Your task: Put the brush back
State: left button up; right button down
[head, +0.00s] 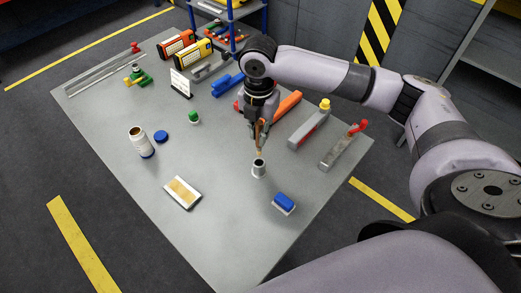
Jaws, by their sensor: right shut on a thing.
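My right gripper (258,122) is shut on a thin brush (257,139) with an orange-brown handle. The brush hangs roughly upright, and its lower end is at or just above a small pale cup (258,170) with a dark opening. I cannot tell whether the tip is inside the cup. The cup stands on the grey table (225,215). My left gripper is not in view.
A blue-topped block (284,203) lies in front of the cup. A grey bar with a red knob (343,150) and a yellow-topped grey block (308,129) stand right.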

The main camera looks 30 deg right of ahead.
aim_at(259, 149)
notch_tip(259, 149, down, 9)
jog(key=shift+r+p, duration=0.1)
jog(key=shift+p, duration=0.35)
jog(key=shift+f, duration=0.45)
jog(key=c, duration=1.6)
grip_release()
jog(key=shift+f, duration=0.1)
notch_tip(259, 149, up, 12)
jog(key=shift+r+b, duration=0.15)
jog(key=shift+b, duration=0.85)
